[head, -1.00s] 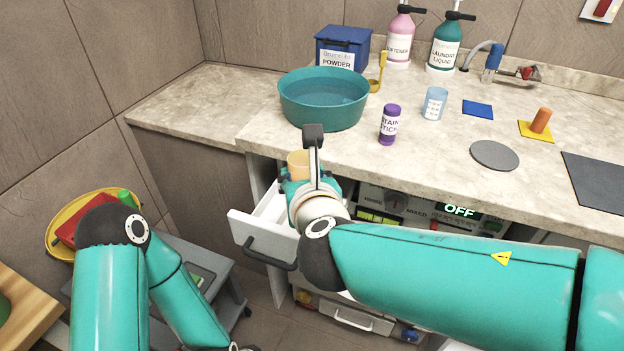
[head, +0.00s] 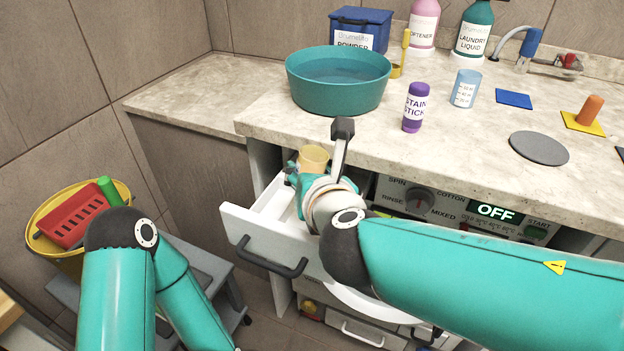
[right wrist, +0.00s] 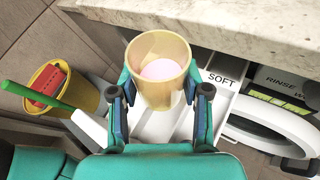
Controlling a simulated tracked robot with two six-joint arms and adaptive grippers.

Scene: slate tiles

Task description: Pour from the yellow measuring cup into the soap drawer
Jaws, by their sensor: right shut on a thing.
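The yellow measuring cup (head: 314,157) is held in my right gripper (head: 318,172), over the back part of the open soap drawer (head: 262,231). In the right wrist view the two fingers of the gripper (right wrist: 165,95) are shut on the sides of the cup (right wrist: 165,88). The cup looks roughly upright, with a pale pink content inside. Below it, the white drawer (right wrist: 222,103) shows a compartment labelled SOFT; the cup hides part of the drawer. My left arm shows at the left of the head view, but its gripper is outside the frame.
The counter edge (right wrist: 245,40) lies close beside the cup. A teal basin (head: 338,95) and a purple stain stick (head: 415,108) stand on the counter above. The washer's control panel (head: 450,205), reading OFF, is right of the drawer. A yellow bucket (head: 48,243) is at the left.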

